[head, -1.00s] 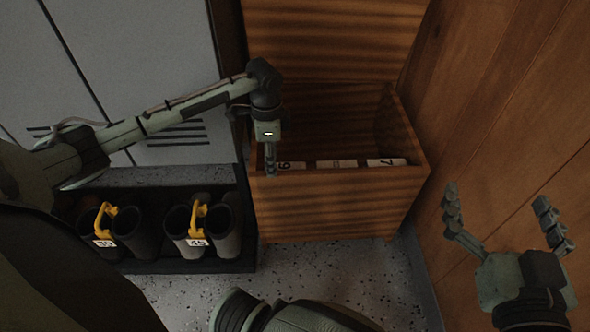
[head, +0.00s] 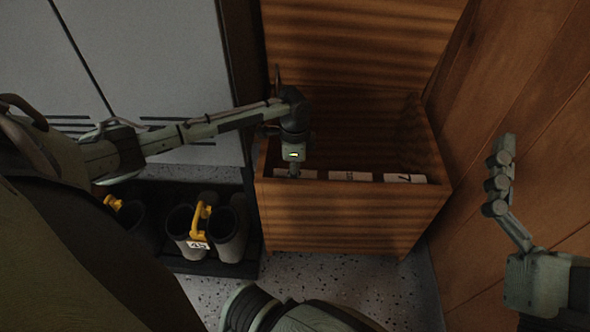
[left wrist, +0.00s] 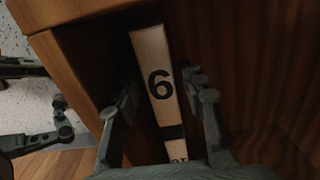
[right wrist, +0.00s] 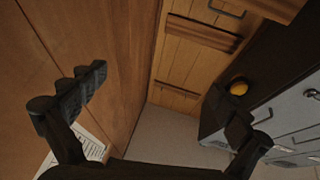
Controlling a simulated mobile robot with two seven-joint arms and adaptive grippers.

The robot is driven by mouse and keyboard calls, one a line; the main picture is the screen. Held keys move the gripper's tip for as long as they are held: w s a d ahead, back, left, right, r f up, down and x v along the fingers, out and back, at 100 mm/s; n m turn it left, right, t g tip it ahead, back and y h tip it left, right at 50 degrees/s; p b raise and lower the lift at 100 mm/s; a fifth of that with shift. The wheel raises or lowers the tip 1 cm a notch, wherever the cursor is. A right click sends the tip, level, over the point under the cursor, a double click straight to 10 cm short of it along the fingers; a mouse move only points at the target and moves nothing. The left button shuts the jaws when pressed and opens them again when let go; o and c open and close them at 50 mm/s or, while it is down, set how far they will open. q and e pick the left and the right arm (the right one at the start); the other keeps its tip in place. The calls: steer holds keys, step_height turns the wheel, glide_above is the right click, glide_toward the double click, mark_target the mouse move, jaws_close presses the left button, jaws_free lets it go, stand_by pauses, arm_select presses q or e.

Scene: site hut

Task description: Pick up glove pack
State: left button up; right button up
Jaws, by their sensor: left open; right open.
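Pale packs stand in a row along the inside front wall of an open wooden chest (head: 350,215). The right one (head: 405,178) is marked 7; the middle pack (head: 350,176) has a mark too small to read. The left pack (head: 308,173) is partly hidden by my left gripper (head: 293,170).
The chest lid (head: 365,45) stands raised behind. Boots with yellow clips (head: 203,215) stand on a dark tray at the left. Grey lockers (head: 150,60) are behind them. A wooden wall (head: 500,90) bounds the right.

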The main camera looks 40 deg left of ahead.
arm_select(q)
step_height(320, 180, down, 6)
steer(key=shift+r+b, duration=0.2)
steer(key=shift+b, duration=0.65)
steer(key=shift+f, duration=0.4)
jaws_close()
arm_select(e)
steer(key=r+t, duration=0.1)
steer(key=s+d+r+t, duration=0.1)
steer(key=r+t, duration=0.1)
steer(key=shift+s+d+r, duration=0.25)
steer(key=shift+s+d, duration=0.05)
steer(key=shift+s, duration=0.05)
arm_select(q)
steer(key=shift+r, duration=0.1)
